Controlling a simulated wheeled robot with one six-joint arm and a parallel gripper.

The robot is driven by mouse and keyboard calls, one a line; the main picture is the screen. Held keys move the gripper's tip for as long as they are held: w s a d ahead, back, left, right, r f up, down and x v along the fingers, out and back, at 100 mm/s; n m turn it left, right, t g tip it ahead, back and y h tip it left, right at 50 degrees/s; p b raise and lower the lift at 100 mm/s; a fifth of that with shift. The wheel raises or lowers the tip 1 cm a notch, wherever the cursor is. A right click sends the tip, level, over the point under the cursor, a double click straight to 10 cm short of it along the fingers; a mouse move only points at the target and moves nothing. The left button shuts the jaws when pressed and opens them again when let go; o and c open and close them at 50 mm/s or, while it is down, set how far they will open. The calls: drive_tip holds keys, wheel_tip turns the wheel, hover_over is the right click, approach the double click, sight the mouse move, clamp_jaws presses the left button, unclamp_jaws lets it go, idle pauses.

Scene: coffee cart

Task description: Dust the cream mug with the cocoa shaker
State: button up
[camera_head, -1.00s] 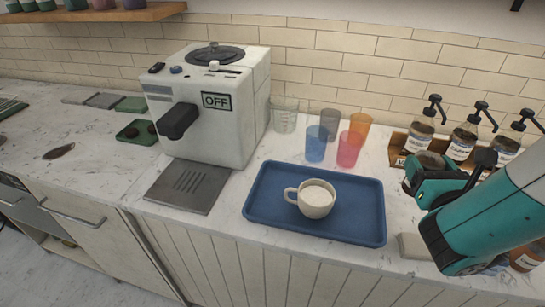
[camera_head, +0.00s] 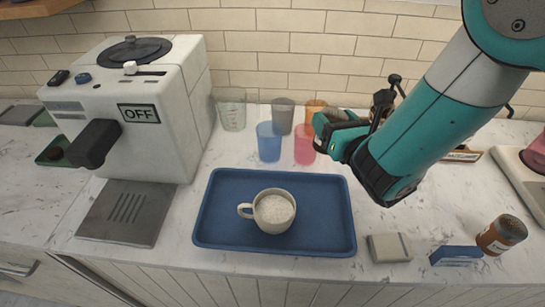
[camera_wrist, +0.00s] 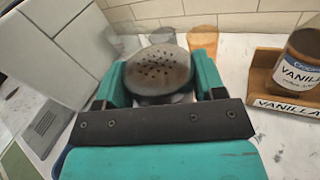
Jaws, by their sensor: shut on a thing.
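The cream mug (camera_head: 274,212) stands upright on the blue tray (camera_head: 205,222), handle to the left, with a pale, speckled surface inside. My gripper (camera_head: 322,128) is above and behind the tray's back right corner, apart from the mug. In the wrist view my gripper (camera_wrist: 160,88) is shut on the cocoa shaker (camera_wrist: 158,70), whose round brown lid with small holes shows between the teal fingers. The shaker's lower part is hidden by the gripper, and its label cannot be read. The mug is not seen in the wrist view.
Blue (camera_head: 269,143) and pink (camera_head: 304,146) cups stand behind the tray, near my gripper. The white coffee machine (camera_head: 150,110) is at left. A vanilla bottle (camera_wrist: 300,62) stands in a wooden rack.

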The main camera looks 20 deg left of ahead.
drive_tip(key=s+a+g, duration=0.1)
drive_tip(key=s+a, duration=0.1)
drive_tip(key=s, duration=0.1)
drive_tip(key=s+a+m+g, duration=0.1)
drive_tip(key=s+a, duration=0.1)
drive_tip(key=s, duration=0.2)
drive_tip(key=s+a+g+y, duration=0.1)
drive_tip(key=s+a, duration=0.1)
drive_tip(key=s, duration=0.1)
drive_tip(key=shift+s+a+f+m, duration=0.1)
drive_tip(key=shift+s+a+m, duration=0.3)
drive_tip(key=shift+c, duration=0.5)
drive_tip(key=s+a+m+g+p, duration=0.1)
drive_tip(key=s+g, duration=0.1)
drive_tip(key=s, duration=0.4)
drive_tip(key=shift+a+g+y, duration=0.3)
drive_tip(key=shift+a, duration=0.05)
drive_tip(key=shift+f+p, duration=0.15)
drive_tip(key=shift+p, duration=0.2)
drive_tip(key=shift+f+m+p, duration=0.1)
drive_tip(key=shift+m+p, duration=0.2)
drive_tip(key=shift+p, duration=0.05)
drive_tip(key=shift+f+p, duration=0.3)
drive_tip(key=shift+p, duration=0.75)
drive_tip(key=shift+m+g+p, duration=0.3)
drive_tip(key=shift+p, duration=0.45)
